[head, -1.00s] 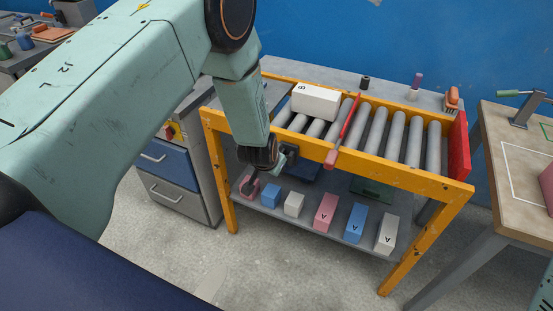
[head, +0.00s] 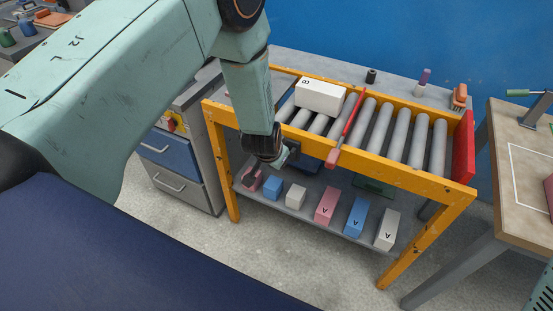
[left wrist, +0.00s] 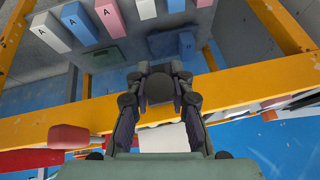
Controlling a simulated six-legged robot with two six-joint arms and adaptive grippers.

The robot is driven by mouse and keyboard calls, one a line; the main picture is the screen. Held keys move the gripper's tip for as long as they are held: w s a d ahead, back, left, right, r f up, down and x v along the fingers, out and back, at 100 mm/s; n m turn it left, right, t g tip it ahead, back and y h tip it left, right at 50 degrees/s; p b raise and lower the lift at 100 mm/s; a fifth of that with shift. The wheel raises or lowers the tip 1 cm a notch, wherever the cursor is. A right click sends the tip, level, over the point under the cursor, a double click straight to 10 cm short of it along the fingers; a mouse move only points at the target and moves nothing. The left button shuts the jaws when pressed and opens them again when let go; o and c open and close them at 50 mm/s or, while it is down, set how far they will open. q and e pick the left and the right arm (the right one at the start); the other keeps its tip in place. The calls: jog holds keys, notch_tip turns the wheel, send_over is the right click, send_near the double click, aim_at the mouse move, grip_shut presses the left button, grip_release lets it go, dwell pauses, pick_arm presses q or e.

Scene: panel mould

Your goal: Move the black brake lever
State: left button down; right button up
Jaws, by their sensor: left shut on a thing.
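My left gripper (head: 252,177) reaches down in front of the yellow rail at the left end of the roller table. In the left wrist view my left gripper (left wrist: 159,72) is shut on a dark round knob, which I take to be the black brake lever (left wrist: 160,90). The rest of that lever is hidden behind the fingers. A red lever (head: 349,116) with a red grip stands apart to the right; its grip (left wrist: 70,137) shows at left in the wrist view. My right gripper is not in view.
A white box (head: 320,97) marked B rests on the rollers (head: 386,130). Several pink, blue and white blocks stand along the lower shelf, such as a blue block (head: 357,216). A grey drawer cabinet (head: 170,185) stands left, a wooden-topped bench (head: 515,200) right.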

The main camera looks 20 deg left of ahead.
pick_arm(q)
jog(key=shift+w+r, duration=0.1)
jog(key=c, duration=1.2)
grip_release()
jog(key=shift+o, duration=0.2)
jog(key=v, duration=1.2)
jog(key=s+f+g+b, duration=0.2)
jog(key=s+f, duration=0.5)
jog(key=s, duration=0.3)
jog(key=s+f+n+g+b, duration=0.1)
jog(key=s+f+g+b, duration=0.1)
jog(key=s+f, duration=0.5)
jog(key=s+f+n+g+h+b, duration=0.1)
jog(key=s+f, duration=0.6)
jog(key=s, duration=0.7)
jog(key=shift+s+d+g+b, duration=0.2)
jog(key=shift+g+b, duration=0.2)
jog(key=shift+b, duration=0.5)
